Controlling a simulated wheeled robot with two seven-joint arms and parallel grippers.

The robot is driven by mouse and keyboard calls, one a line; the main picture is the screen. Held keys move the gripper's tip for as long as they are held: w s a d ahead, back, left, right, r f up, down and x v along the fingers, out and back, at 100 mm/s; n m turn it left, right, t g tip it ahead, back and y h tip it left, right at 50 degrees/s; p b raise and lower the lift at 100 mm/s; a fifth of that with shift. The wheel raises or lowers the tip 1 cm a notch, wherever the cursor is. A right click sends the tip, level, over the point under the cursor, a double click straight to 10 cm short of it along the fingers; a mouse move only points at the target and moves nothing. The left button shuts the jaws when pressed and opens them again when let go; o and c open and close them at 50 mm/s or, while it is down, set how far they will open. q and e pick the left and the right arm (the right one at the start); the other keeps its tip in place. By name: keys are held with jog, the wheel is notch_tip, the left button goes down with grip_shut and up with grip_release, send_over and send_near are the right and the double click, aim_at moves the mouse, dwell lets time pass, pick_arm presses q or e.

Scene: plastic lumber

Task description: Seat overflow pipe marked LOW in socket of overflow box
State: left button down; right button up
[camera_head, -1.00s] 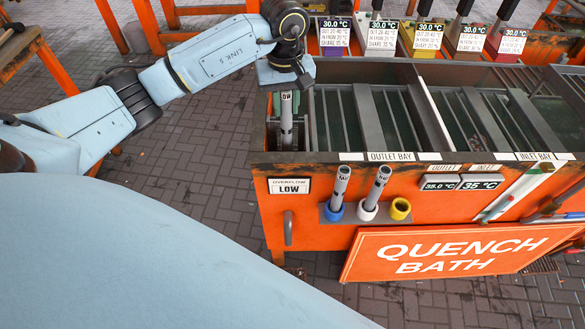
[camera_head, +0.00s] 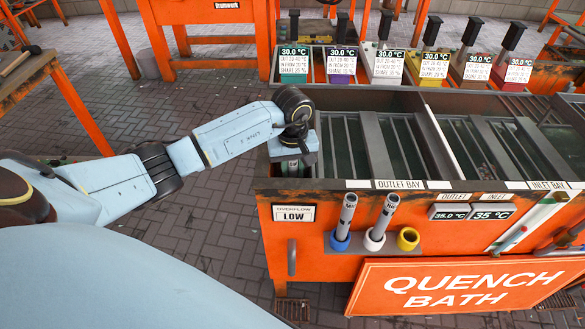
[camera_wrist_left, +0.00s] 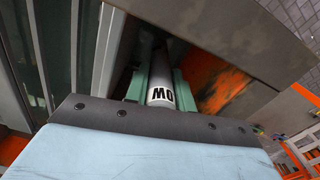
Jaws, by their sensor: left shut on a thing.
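My left gripper (camera_head: 292,162) is low over the overflow box at the left end of the orange bath, above the sign OVERFLOW LOW (camera_head: 293,213). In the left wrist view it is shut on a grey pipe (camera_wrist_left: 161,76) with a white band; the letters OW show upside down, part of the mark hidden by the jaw. The overflow box wall (camera_wrist_left: 215,80) stands close beside the pipe. The pipe's lower end and the socket are hidden, so I cannot tell whether the pipe is seated. My right gripper is not in view.
Two other grey pipes stand in a blue collar (camera_head: 340,241) and a white collar (camera_head: 374,240) on the front rack. A yellow collar (camera_head: 408,239) is empty. Grey slatted bars (camera_head: 372,140) cover the bath to the right. Coloured boxes stand behind it.

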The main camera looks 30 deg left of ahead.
pick_arm(q)
jog(key=shift+f, duration=0.1)
jog(key=c, duration=1.2)
grip_release()
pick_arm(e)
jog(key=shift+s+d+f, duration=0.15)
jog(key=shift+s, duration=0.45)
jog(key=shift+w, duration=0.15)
pick_arm(q)
jog(key=shift+r, duration=0.25)
notch_tip(320, 180, up, 11)
jog(key=shift+f+p, duration=0.15)
jog(key=shift+p, duration=0.35)
jog(key=shift+r, duration=0.55)
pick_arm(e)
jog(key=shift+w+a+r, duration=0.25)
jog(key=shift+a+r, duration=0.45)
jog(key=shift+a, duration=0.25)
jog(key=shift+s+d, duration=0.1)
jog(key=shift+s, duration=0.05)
